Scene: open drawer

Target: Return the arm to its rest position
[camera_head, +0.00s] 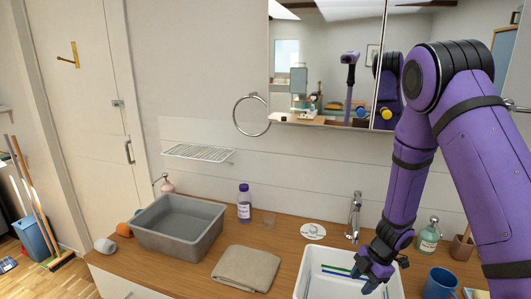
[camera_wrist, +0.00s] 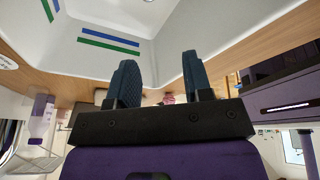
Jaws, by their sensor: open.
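My purple arm comes in from the right side of the head view and bends down over the white basin (camera_head: 303,280). My gripper (camera_head: 372,284) is low at the basin, beside its striped inner wall. In the wrist view my gripper (camera_wrist: 159,78) shows two dark blue fingers standing well apart, with nothing between them. The white basin wall (camera_wrist: 170,45) with its blue and green stripes lies beyond the fingertips there. Exact height over the basin floor cannot be told.
The faucet (camera_head: 355,216) stands behind the basin. A green bottle (camera_head: 429,236) and a blue cup (camera_head: 440,283) are close on the right. A grey tub (camera_head: 150,226), a folded towel (camera_head: 246,268) and a purple bottle (camera_head: 244,204) are left. A mirror (camera_head: 322,60) hangs behind.

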